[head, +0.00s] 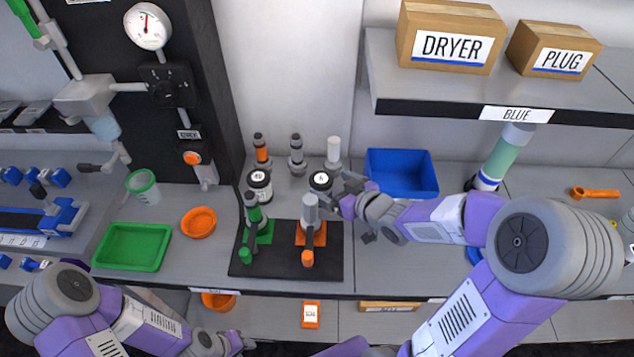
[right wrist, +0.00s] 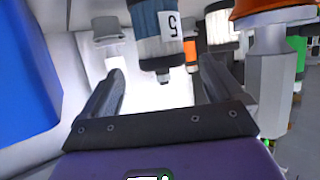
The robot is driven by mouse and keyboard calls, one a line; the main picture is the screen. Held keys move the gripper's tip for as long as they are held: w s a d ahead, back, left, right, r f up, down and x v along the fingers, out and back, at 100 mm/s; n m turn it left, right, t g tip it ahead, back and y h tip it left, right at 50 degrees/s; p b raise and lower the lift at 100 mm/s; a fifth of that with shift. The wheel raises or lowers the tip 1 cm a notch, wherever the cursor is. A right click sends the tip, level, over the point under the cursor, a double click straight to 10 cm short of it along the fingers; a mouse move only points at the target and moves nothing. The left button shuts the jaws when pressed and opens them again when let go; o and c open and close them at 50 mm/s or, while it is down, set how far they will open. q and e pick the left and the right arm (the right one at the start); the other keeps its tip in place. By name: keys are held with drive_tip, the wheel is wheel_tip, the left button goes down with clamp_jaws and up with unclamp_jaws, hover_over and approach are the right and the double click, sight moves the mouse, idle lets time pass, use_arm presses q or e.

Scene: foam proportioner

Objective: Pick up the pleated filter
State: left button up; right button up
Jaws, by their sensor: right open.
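Which is the pleated filter I cannot tell for sure. My right gripper (head: 343,196) is open and empty, just right of the "5" cylinder. My left gripper (head: 238,343) is low at the front, its fingers unclear.
The black stand (head: 285,270) holds green and orange fittings just in front. Several fittings (head: 296,155) stand behind the cylinders. A blue bin (head: 402,172) is close to the right, under a shelf (head: 470,90). A green tray (head: 132,247) and orange bowl (head: 198,222) are left.

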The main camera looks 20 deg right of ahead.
sight(320, 180)
drive_tip(key=shift+b+x, duration=0.4)
drive_tip(key=shift+x, duration=0.5)
drive_tip(key=b+x, duration=0.1)
drive_tip(key=x, duration=0.3)
drive_tip(key=shift+a+f, duration=0.1)
drive_tip(key=shift+a, duration=0.05)
drive_tip(key=shift+c, duration=0.4)
drive_tip(key=c, duration=1)
